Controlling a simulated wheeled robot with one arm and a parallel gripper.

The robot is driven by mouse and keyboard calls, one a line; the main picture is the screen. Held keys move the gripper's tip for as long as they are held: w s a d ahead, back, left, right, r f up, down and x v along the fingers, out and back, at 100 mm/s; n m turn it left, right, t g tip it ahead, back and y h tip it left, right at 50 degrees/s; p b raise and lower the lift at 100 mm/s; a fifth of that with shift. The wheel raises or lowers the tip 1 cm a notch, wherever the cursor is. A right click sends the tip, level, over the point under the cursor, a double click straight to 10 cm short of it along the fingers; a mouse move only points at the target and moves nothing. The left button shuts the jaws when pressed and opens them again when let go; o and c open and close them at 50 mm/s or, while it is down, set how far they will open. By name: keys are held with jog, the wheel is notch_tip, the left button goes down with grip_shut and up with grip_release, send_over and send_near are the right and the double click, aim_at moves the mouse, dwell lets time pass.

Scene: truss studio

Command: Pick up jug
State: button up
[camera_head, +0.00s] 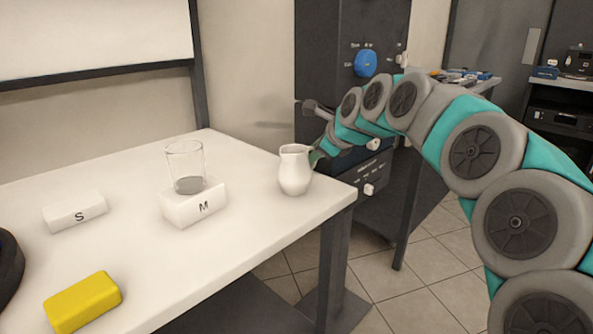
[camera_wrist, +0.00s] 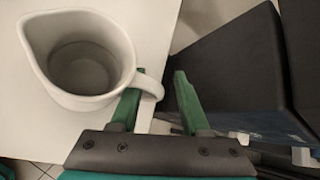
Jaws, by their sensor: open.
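The white jug (camera_head: 295,171) stands upright near the right end of the white table in the head view. In the wrist view the jug (camera_wrist: 110,100) shows from above, with its spout at the upper left and its handle (camera_wrist: 150,84) at the right. My gripper (camera_wrist: 158,92) is open, with one green finger on each side of the handle. The left finger is between the jug's body and the handle's outer part; contact cannot be told. In the head view my gripper (camera_head: 317,157) is just right of the jug, its fingers mostly hidden.
On the table (camera_head: 130,175), a glass (camera_head: 186,165) stands on a white block marked M (camera_head: 195,207). A block marked S (camera_head: 75,213), a yellow block (camera_head: 82,302) and a dark round object (camera_head: 8,268) are farther left. A dark cabinet (camera_head: 340,60) stands behind my arm.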

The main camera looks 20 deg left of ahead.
jog(key=shift+x, duration=0.8)
grip_shut()
dwell(0.8)
